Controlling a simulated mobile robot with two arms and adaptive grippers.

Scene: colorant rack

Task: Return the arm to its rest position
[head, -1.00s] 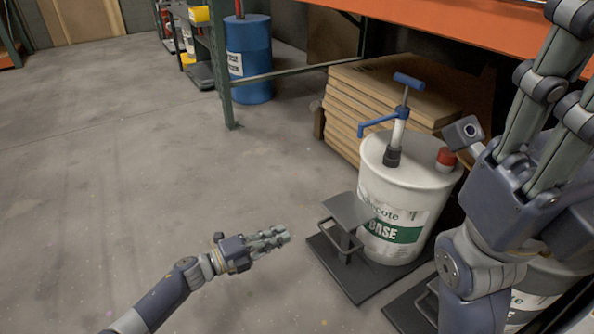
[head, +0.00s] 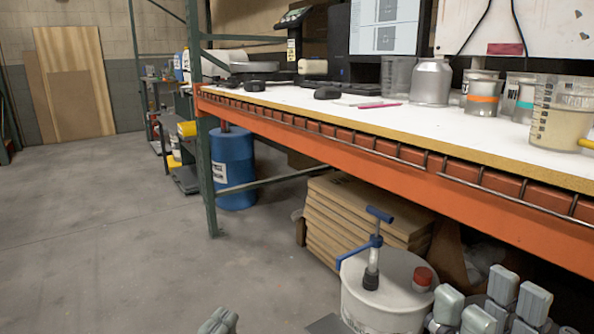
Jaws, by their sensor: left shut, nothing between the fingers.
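My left gripper (head: 220,322) shows only as grey fingertips at the bottom edge of the head view, shut and empty over the floor. It is left of the white base pail (head: 385,300), apart from it in the picture. My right gripper (head: 490,308) is at the bottom right, in front of the pail's right side. Its grey finger parts show, but the rest is cut off by the frame, so I cannot tell whether it is open. The pail has a blue-handled pump (head: 376,245) and a red cap (head: 422,279).
An orange-edged workbench (head: 400,172) runs across the right, with cans, a beaker (head: 563,112) and a monitor on top. Stacked boards (head: 350,215) lie beneath it. A blue drum (head: 233,165) stands behind the green post. The floor on the left is clear.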

